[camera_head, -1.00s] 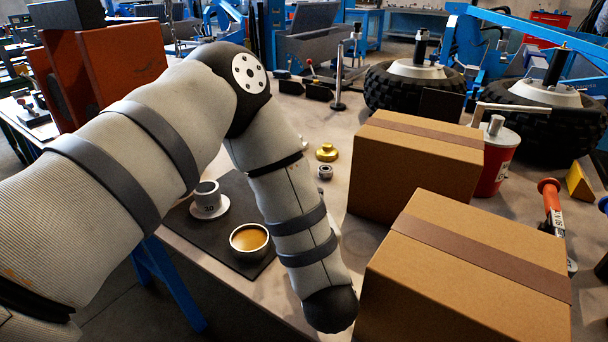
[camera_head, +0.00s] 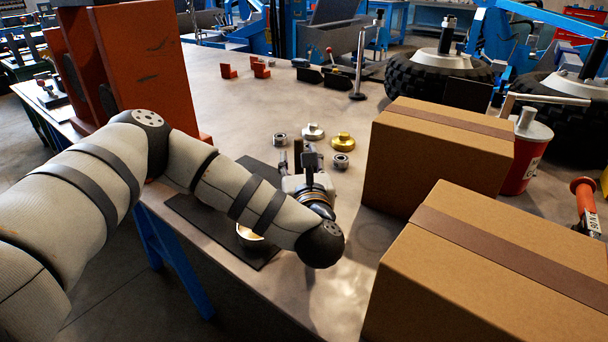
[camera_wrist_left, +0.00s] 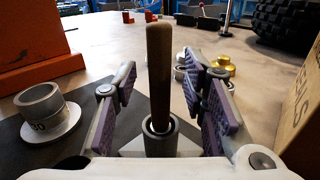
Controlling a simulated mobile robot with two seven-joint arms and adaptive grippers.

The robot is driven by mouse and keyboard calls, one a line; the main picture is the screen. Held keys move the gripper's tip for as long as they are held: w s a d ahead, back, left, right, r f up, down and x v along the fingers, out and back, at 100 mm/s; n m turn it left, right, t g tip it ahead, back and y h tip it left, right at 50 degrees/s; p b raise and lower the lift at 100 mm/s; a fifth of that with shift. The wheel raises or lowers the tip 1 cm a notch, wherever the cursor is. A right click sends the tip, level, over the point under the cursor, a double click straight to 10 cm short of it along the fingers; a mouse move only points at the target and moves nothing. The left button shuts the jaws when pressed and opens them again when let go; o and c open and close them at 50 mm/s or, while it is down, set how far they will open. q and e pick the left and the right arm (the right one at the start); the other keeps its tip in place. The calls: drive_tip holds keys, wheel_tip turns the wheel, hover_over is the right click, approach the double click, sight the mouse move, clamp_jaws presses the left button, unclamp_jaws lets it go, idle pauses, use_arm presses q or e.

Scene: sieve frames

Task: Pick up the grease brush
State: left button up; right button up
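An upright wooden handle (camera_wrist_left: 158,70), apparently the grease brush, stands in the middle of the left wrist view. Its lower end meets a dark round collar or cup (camera_wrist_left: 160,126); the bristles are hidden. My left gripper (camera_wrist_left: 160,92) is open, with one purple-padded finger on each side of the handle. Clear gaps show between pads and handle, but I cannot tell how deep between the fingers it stands. In the head view, my left gripper (camera_head: 308,164) is over the table beyond my forearm. My right gripper is not in view.
A grey flanged cup (camera_wrist_left: 44,112) stands left on the dark mat (camera_head: 200,222). A gold knob (camera_head: 343,141) and metal parts lie beyond the gripper. Two cardboard boxes (camera_head: 435,160) (camera_head: 490,275) stand right; orange brackets (camera_head: 145,70) stand left.

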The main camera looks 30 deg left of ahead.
use_arm(q)
drive_tip(key=shift+w+a+r, duration=0.2)
drive_tip(key=shift+r, duration=0.3)
clamp_jaws()
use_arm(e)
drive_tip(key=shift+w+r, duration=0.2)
